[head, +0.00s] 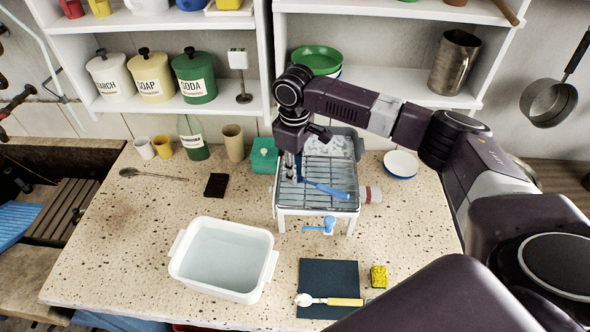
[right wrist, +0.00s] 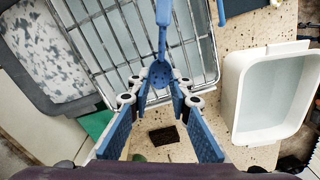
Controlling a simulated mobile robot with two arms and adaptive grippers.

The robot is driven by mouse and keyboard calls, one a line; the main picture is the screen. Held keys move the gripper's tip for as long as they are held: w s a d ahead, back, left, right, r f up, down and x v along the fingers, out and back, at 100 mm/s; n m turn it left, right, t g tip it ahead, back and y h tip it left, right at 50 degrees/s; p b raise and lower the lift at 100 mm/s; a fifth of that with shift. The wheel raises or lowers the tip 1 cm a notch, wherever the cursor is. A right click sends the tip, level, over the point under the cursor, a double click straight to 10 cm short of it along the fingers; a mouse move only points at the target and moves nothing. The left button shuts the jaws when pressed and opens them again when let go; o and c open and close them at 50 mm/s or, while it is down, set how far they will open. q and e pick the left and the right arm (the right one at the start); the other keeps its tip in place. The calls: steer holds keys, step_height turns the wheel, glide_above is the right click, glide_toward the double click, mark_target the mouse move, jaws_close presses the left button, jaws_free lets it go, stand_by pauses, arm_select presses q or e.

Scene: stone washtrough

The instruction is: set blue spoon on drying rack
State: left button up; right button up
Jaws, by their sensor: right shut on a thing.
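The blue spoon (head: 328,190) is held over the front part of the drying rack (head: 316,209), which has a metal wire grid on a white frame. My right gripper (head: 297,178) reaches over the rack's left side and is shut on the spoon. In the right wrist view, the spoon (right wrist: 163,30) runs up from between the fingertips of my right gripper (right wrist: 160,78), above the rack wires (right wrist: 110,45). I cannot tell whether the spoon touches the wires. My left gripper is not in view.
A grey speckled tray (head: 340,146) is behind the rack; a green box (head: 264,156) stands at its left. A blue tap (head: 321,227) is at its front. A white basin (head: 222,260) and a dark mat (head: 328,278) are nearer. The counter's left middle is mostly free.

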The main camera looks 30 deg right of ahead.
steer(key=shift+f, duration=0.25)
steer(key=shift+f, duration=0.1)
steer(key=o, duration=0.9)
steer(key=shift+o, duration=0.2)
step_height(320, 180, up, 12)
steer(key=b, duration=0.3)
